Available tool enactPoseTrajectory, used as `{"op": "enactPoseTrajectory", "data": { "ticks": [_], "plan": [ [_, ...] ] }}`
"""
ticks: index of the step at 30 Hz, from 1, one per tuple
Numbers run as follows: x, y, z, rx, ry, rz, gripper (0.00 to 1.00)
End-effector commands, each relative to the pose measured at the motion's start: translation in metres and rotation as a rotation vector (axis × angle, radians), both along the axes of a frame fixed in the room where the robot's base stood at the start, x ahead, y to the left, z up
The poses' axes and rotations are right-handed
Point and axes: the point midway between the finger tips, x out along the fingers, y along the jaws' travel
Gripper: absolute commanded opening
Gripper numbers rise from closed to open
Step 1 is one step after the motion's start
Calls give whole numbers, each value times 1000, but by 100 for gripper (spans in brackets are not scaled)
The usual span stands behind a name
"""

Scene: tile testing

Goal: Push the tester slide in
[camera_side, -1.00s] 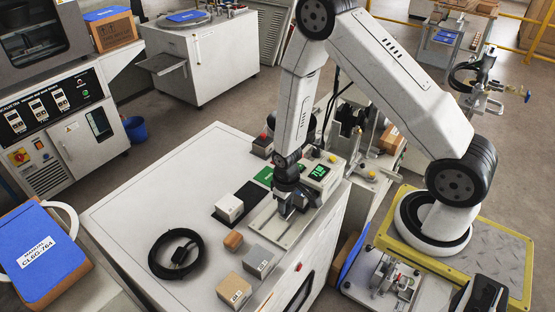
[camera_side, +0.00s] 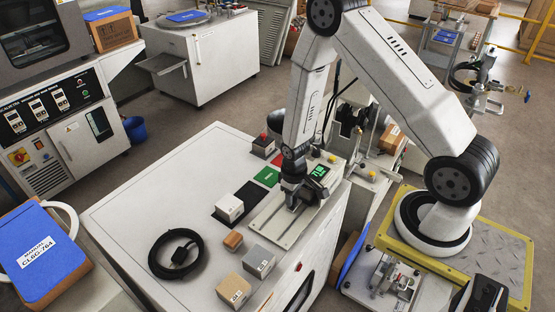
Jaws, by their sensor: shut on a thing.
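The tester (camera_side: 319,172) has a lit green display and stands near the right edge of the white bench. The tester slide (camera_side: 281,228) is a flat, pale metal plate in front of the tester, lying along the bench edge. My gripper (camera_side: 292,206) points down over the far part of the slide, close to the tester. It is shut on a part of the slide; the dark fingers hide exactly what they hold.
A white block (camera_side: 229,207) stands on a black pad left of the slide. A green pad (camera_side: 266,177), an orange-brown block (camera_side: 233,241), a grey block (camera_side: 258,261), a tan block (camera_side: 233,290) and a coiled black cable (camera_side: 176,254) lie around.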

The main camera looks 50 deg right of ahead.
Motion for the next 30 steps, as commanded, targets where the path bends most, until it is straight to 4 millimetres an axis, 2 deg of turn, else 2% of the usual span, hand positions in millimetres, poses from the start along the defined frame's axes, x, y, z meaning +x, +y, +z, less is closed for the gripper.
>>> {"op": "enactPoseTrajectory", "data": {
  "ticks": [15, 23, 24, 27, 30],
  "plan": [
    [1, -18, 0, -1, -3, -1, 0],
    [1, -20, 0, -1, -3, 0, 0],
    [1, -20, 0, -1, -3, -1, 40],
    [1, -20, 0, -1, -3, -1, 70],
    [1, -20, 0, -1, -2, -1, 71]
  ]
}}
